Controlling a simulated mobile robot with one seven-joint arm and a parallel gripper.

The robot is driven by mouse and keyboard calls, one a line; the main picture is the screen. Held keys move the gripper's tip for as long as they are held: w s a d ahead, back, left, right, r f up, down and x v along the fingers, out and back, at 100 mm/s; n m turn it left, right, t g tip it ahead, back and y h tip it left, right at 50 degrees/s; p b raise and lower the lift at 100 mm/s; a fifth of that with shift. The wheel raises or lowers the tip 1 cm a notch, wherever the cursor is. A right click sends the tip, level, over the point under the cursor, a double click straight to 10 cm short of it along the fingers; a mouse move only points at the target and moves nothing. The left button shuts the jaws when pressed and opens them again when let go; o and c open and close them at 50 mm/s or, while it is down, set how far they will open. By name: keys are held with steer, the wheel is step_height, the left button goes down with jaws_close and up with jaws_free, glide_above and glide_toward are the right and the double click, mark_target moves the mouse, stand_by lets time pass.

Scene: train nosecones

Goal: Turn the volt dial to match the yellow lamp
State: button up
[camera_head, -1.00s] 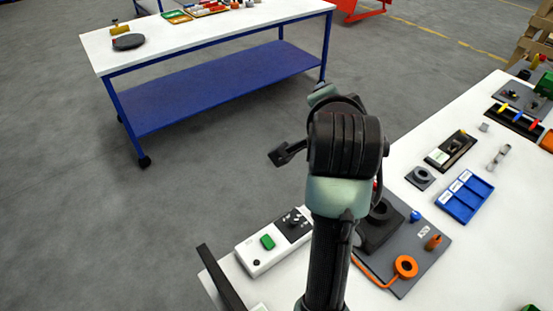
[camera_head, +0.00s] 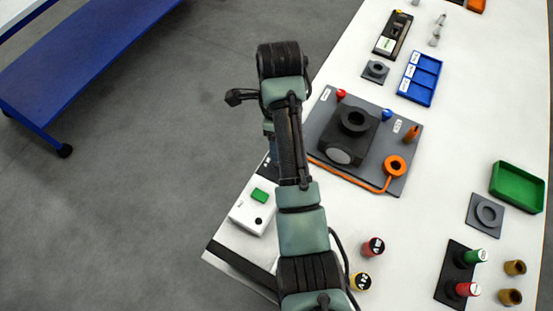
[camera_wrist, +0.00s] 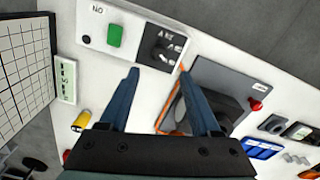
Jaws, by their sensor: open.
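A white box with a green button (camera_head: 260,195) sits at the near left table edge; it also shows in the wrist view (camera_wrist: 92,28). Its black panel (camera_wrist: 160,46) carries a dark dial-like knob with small pale markings around it; I cannot read them or the pointer's setting. My gripper (camera_wrist: 158,74) is open and empty in the wrist view, its fingertips just in front of the black panel, with no contact visible. In the head view my arm hides the fingers and part of the panel. No lit yellow lamp is distinguishable.
A grey board (camera_head: 335,103) with a black block and orange cable lies beside the box. A yellow-banded cylinder (camera_head: 360,282) and a red-banded one (camera_head: 373,247) stand nearer. A blue tray (camera_head: 420,78) and green tray (camera_head: 518,187) lie farther right.

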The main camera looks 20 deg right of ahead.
step_height(320, 180, down, 9)
steer(key=shift+f+p, duration=0.1)
steer(key=shift+p, duration=0.3)
jaws_close()
